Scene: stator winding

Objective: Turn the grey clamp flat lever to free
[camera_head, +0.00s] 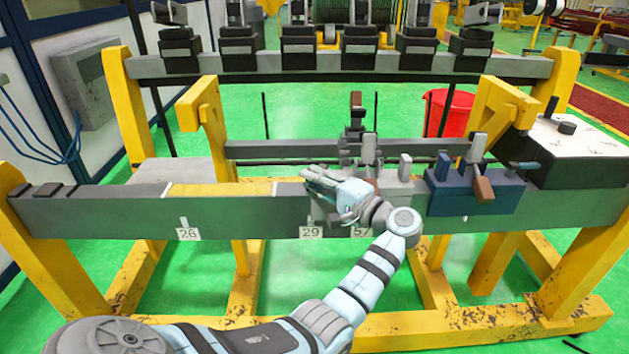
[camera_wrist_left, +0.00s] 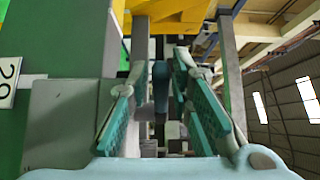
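My left gripper (camera_head: 322,184) reaches in over the green-grey beam and points to the left, just above the plate marked 29. In the left wrist view its teal fingers (camera_wrist_left: 160,78) stand apart, with a dark upright piece (camera_wrist_left: 160,88) seen in the gap. I cannot tell whether they touch it. A grey clamp body (camera_head: 396,187) with upright levers (camera_head: 369,149) sits on the beam just right of the gripper. A grey block also shows in the left wrist view (camera_wrist_left: 65,125). The gripper hides part of the clamp area, and the flat lever is not clearly seen. My right gripper is out of view.
A blue clamp (camera_head: 455,196) with a brown-ended lever (camera_head: 484,189) stands to the right. A yellow pad (camera_head: 220,189) lies on the beam to the left. A rail (camera_head: 280,149) runs behind, and yellow frame posts (camera_head: 205,115) flank it. A red bin (camera_head: 450,112) stands at the back.

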